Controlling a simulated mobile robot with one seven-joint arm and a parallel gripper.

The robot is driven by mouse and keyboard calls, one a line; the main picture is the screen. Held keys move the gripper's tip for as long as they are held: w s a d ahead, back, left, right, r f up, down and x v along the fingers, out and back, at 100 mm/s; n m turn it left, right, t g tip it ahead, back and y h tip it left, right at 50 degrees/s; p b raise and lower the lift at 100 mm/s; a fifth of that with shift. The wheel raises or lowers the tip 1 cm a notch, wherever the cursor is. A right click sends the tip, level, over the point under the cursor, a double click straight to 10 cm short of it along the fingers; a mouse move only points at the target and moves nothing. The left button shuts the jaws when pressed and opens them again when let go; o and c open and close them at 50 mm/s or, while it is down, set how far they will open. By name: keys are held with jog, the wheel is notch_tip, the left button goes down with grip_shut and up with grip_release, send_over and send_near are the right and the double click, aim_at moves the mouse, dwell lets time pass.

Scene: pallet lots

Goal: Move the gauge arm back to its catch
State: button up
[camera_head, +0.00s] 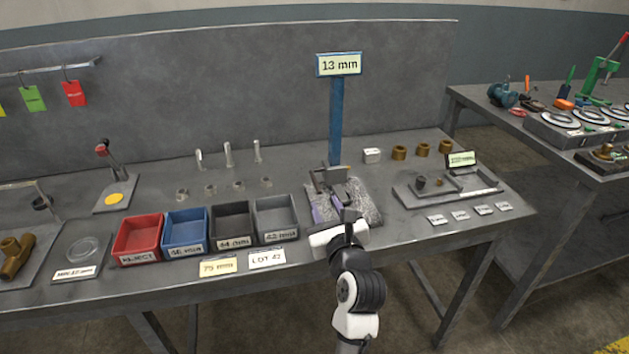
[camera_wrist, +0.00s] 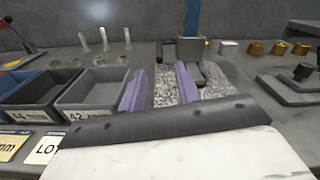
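A dark gauge arm (camera_head: 331,178) with a flat block at its end stands at the foot of the blue post (camera_head: 336,120), over a speckled grey plate (camera_head: 368,205). In the wrist view the dark block (camera_wrist: 190,48) is just beyond my right finger, and a bent dark bar runs down to its right. I cannot tell which part is the catch. My gripper (camera_head: 329,205) is low over the plate. In the wrist view my gripper (camera_wrist: 160,72) has its two purple fingers wide apart, with only the speckled plate showing between them. Whether a finger touches the arm is unclear.
Red (camera_head: 137,238), blue (camera_head: 185,232) and grey (camera_head: 277,218) bins stand left of my gripper. Upright pins (camera_head: 228,154) stand behind them. Brass bushings (camera_head: 399,152) and a grey fixture tray (camera_head: 447,190) lie to the right.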

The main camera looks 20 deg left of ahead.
aim_at(312, 174)
jog(key=p+x, duration=0.1)
jog(key=x, duration=0.8)
jog(key=shift+w+a+p, duration=0.3)
jog(key=shift+p, duration=0.05)
jog(key=shift+c, duration=0.2)
grip_shut()
